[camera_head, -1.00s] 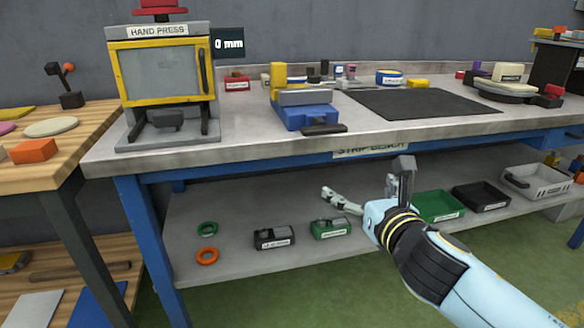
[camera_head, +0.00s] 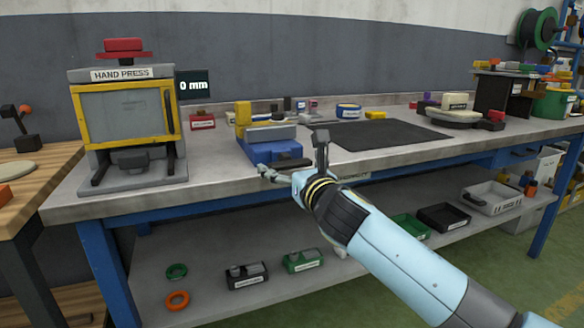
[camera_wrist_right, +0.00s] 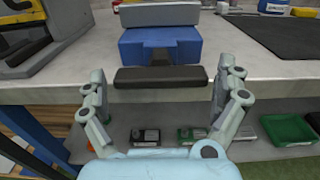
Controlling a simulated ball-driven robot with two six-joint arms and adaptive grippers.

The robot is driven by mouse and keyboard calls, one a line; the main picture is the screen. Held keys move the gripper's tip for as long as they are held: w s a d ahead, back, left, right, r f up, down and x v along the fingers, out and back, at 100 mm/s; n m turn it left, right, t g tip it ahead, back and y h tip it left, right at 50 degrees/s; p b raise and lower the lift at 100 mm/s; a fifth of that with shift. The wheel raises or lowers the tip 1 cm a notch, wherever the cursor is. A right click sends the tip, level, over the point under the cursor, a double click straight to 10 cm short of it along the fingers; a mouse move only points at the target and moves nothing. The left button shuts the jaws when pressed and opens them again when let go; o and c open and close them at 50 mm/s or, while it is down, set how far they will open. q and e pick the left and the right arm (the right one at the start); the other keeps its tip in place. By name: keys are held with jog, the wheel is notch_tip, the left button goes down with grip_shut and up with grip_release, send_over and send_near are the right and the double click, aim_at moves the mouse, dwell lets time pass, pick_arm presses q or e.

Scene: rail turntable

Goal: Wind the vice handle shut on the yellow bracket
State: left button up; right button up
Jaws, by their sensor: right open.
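The blue vice (camera_head: 256,148) sits at the bench's front edge, with a grey jaw (camera_head: 270,132) on top. The yellow bracket (camera_head: 243,114) stands upright behind that jaw; whether it touches the jaw I cannot tell. The black bar handle (camera_head: 293,164) lies level at the vice's front; it also shows in the right wrist view (camera_wrist_right: 160,78). My right gripper (camera_head: 291,157) is open in front of the vice. In the right wrist view its fingers (camera_wrist_right: 163,82) stand apart, one near each end of the handle, not closed on it. My left gripper is out of view.
The hand press (camera_head: 130,130) stands left of the vice. A dark mat (camera_head: 390,135) lies to the right, with small items behind. The lower shelf holds rings, small black and green fixtures and bins (camera_head: 445,217). The bench front edge lies below the handle.

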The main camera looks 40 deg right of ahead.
jog(key=shift+c, duration=0.4)
jog(key=c, duration=0.8)
